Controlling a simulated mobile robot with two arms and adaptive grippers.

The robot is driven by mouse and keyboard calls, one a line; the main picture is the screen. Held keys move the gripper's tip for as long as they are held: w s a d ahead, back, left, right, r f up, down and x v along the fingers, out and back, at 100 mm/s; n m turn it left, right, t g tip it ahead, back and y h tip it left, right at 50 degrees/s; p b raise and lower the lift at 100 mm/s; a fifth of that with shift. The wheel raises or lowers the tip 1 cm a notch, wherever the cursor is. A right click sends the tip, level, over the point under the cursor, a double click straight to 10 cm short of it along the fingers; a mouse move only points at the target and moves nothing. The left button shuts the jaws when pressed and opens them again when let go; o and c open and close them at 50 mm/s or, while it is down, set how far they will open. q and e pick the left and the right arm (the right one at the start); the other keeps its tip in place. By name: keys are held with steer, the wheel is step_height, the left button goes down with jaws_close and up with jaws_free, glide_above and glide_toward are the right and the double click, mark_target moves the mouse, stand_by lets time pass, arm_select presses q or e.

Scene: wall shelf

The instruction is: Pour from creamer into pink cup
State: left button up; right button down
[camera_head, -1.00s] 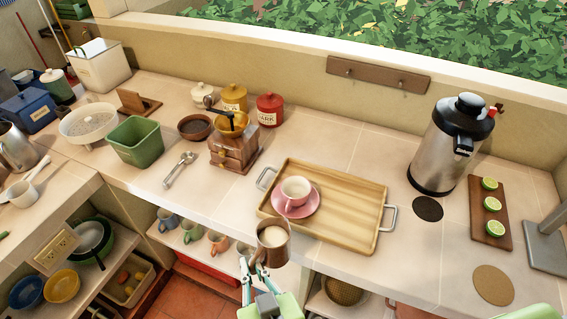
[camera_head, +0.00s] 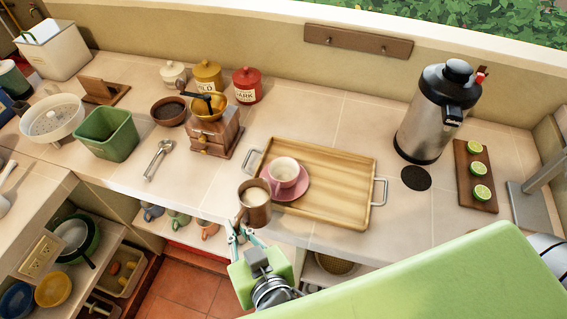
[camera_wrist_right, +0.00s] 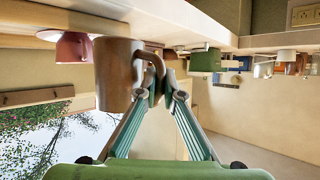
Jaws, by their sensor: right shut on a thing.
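The creamer (camera_head: 257,216) is a brown cup-like vessel with pale liquid inside. My right gripper (camera_head: 240,232) is shut on its handle and holds it near the tray's front left corner, roughly upright. The creamer (camera_wrist_right: 113,75) and right gripper (camera_wrist_right: 158,93) fill the middle of the right wrist view. The pink cup (camera_head: 284,172) stands upright on a pink saucer (camera_head: 298,187) on the wooden tray (camera_head: 340,195), just behind and right of the creamer. The pink cup also shows in the wrist view (camera_wrist_right: 72,47), apart from the creamer. My left gripper is not in view.
A coffee grinder (camera_head: 215,135) stands left of the tray, with a spoon (camera_head: 158,160) and a green bin (camera_head: 107,133) further left. A steel airpot (camera_head: 430,125) and a board with limes (camera_head: 475,180) are at the right. Counter behind the tray is clear.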

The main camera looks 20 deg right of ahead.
mark_target(243, 202)
steer(key=p, duration=0.1)
steer(key=r+p, duration=0.2)
steer(key=shift+w+d+r+m+g, duration=0.2)
steer(key=shift+w+d+m+g, duration=0.1)
steer(key=shift+d+m+g, duration=0.1)
steer(key=shift+w+d+r+y+p, duration=0.25)
steer(key=shift+y+p, duration=0.15)
steer(key=shift+p, duration=0.3)
steer(key=shift+w+d+r+m+g+p, duration=0.25)
steer(key=shift+w+m+g+p, duration=0.15)
steer(key=shift+m+g+p, duration=0.15)
steer(key=shift+w+d+r+g+y+p, duration=0.25)
steer(key=shift+d+y+p, duration=0.1)
steer(key=shift+d+y, duration=0.05)
steer(key=shift+w+d+r+m+g, duration=0.1)
steer(key=shift+w+d+m+g, duration=0.05)
steer(key=shift+d+m+g, duration=0.15)
steer(key=shift+a, duration=0.1)
steer(key=shift+w+r, duration=0.15)
steer(key=shift+r, duration=0.05)
steer(key=shift+d+r+y+p, duration=0.15)
steer(key=shift+d+y+p, duration=0.1)
steer(key=shift+y+p, duration=0.1)
steer(key=shift+w+a+r+m, duration=0.1)
steer(key=shift+w+r+m, duration=0.05)
steer(key=shift+m, duration=0.1)
